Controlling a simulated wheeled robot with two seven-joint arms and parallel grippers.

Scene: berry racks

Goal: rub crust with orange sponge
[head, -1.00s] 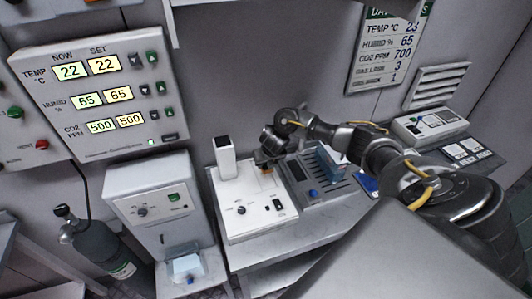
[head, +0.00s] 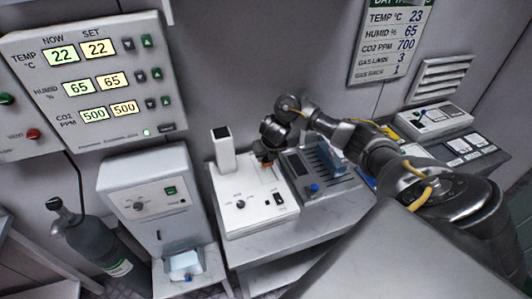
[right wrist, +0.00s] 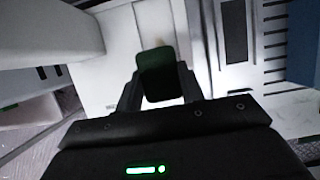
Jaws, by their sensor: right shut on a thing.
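My right gripper (head: 265,160) is shut on the orange sponge (head: 268,165), which shows as a small orange bit below the fingers. In the right wrist view a dark green pad (right wrist: 157,75) sits between the fingers, apparently the sponge's upper face. The sponge is over the back right part of a white bench instrument (head: 236,221), close to its top. I cannot tell whether it touches. No crust can be made out clearly; the gripper and pad hide the spot beneath them. My left gripper is not in view.
A white post (head: 222,150) rises at the instrument's back left, left of the gripper. A grey slotted unit (head: 318,182) with a blue block (head: 331,156) stands to the right. A white cabinet machine (head: 152,200) and a gas cylinder (head: 95,238) stand at left.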

